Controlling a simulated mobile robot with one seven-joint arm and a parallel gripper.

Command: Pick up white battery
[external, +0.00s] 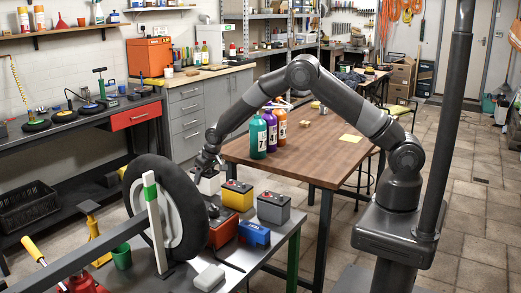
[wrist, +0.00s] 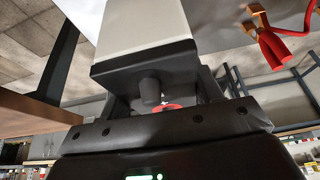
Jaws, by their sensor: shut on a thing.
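The white battery (external: 209,184) has a pale body and a dark top. It is in my gripper (external: 207,166), above the grey metal bench (external: 255,258), beside the tire and left of the yellow battery (external: 237,195). In the wrist view the white battery (wrist: 143,27) fills the upper middle, with its dark top and a round terminal facing my gripper (wrist: 155,92). My gripper is shut on the dark top part. The tire partly hides the battery's lower part in the external view, and I cannot tell its exact height.
The tire (external: 181,222) stands close on the left, behind a white-green post (external: 153,215). A grey battery (external: 273,207), a red battery (external: 222,230) and a blue box (external: 254,233) crowd the bench. Bottles (external: 258,137) stand on the wooden table (external: 318,150), whose right part is mostly clear.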

